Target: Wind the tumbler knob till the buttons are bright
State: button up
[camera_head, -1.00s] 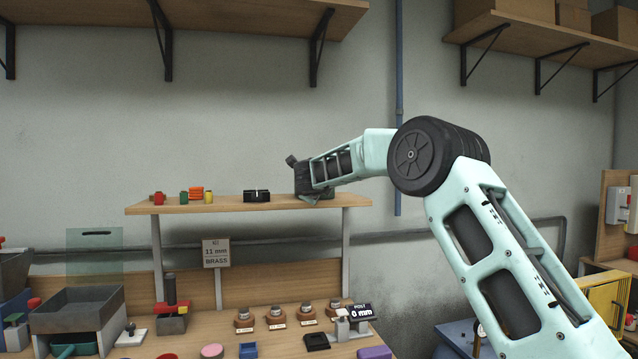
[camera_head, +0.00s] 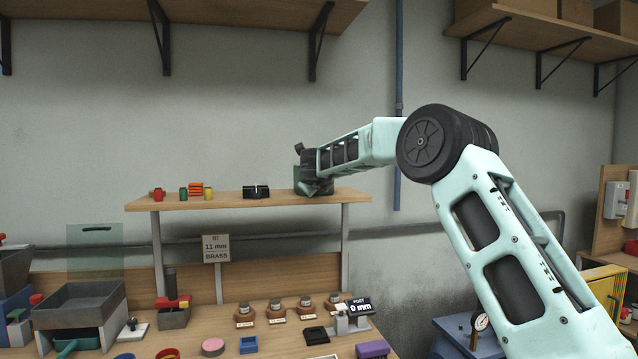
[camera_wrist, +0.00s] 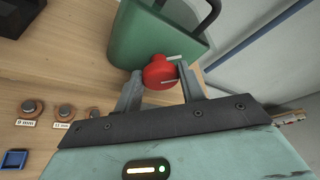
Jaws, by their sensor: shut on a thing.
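A red knob (camera_wrist: 158,72) with a pale line on it sits on the face of a green box (camera_wrist: 135,40) with a dark looped handle. My gripper (camera_wrist: 160,80) has one grey finger on each side of the knob and is shut on it. In the head view my gripper (camera_head: 317,186) is at the right end of the raised shelf (camera_head: 230,203) and hides most of the box there. I cannot make out any lit buttons on the box.
A black block (camera_head: 256,192) and small coloured pieces (camera_head: 196,190) stand left on the shelf. Below, the bench holds a grey tray (camera_head: 78,304), brass pieces with labels (camera_head: 275,308) and a post display (camera_head: 360,306). The wall behind the shelf is bare.

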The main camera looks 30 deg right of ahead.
jog(key=o, duration=0.9)
jog(key=shift+f, duration=0.15)
jog(key=shift+o, duration=0.2)
jog(key=b+v, duration=0.4)
jog(key=v, duration=1.3)
jog(key=shift+s, duration=0.2)
jog(key=shift+a, duration=0.1)
